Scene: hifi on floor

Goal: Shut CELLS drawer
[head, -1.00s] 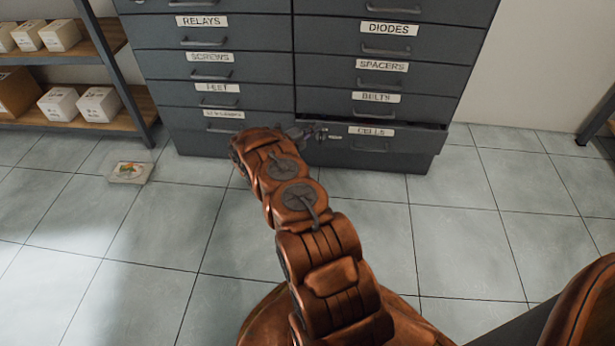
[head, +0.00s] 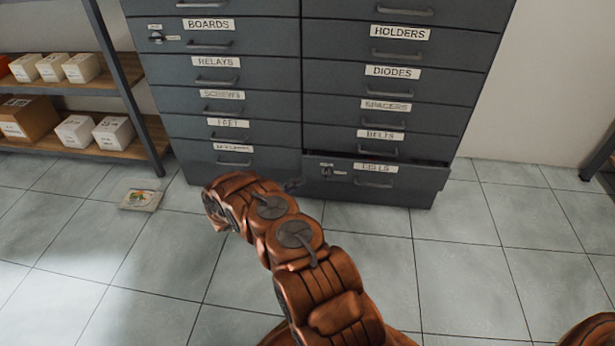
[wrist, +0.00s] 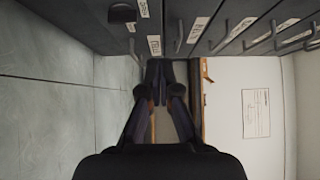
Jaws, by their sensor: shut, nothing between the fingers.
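The CELLS drawer (head: 410,185) is the bottom drawer of the right column in the head view. It stands out a little from the cabinet, with a dark gap along its top. Its front has a bar handle and a small lock (head: 327,173) at the left. My gripper (head: 293,185) is mostly hidden behind my arm, with its dark tip just left of the drawer front. I cannot tell whether it touches. In the wrist view my gripper (wrist: 160,72) is shut and empty, its fingers together close to the cabinet fronts.
The grey cabinet (head: 235,130) has several other labelled drawers, which look shut. A shelf (head: 90,150) with boxes stands at the left. A small flat picture tile (head: 141,199) lies on the floor. The tiled floor right of my arm is clear.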

